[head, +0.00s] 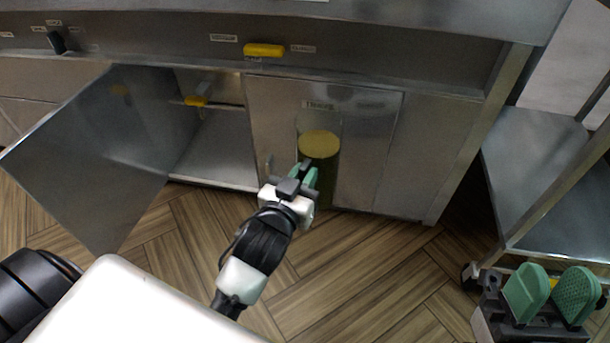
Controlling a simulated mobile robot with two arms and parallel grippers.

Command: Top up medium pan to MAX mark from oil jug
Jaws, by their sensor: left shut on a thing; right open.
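A clear jug (321,178) stands upright in the middle of the head view, in front of a closed cabinet door. It holds dark olive oil with a yellowish surface, and its upper part is empty. My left gripper (304,177) is shut on the jug's near left side; the exact grip point is partly hidden by the gripper. My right gripper (550,296), with green pads, is open and empty at the lower right, far from the jug. The medium pan and its MAX mark cannot be made out.
An open cabinet door (95,150) swings out at the left, beside a compartment with a yellow handle (196,101). Another yellow handle (263,50) is on the front panel above. A steel shelf rack (545,160) stands at the right. Wooden floor (385,265) is clear between.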

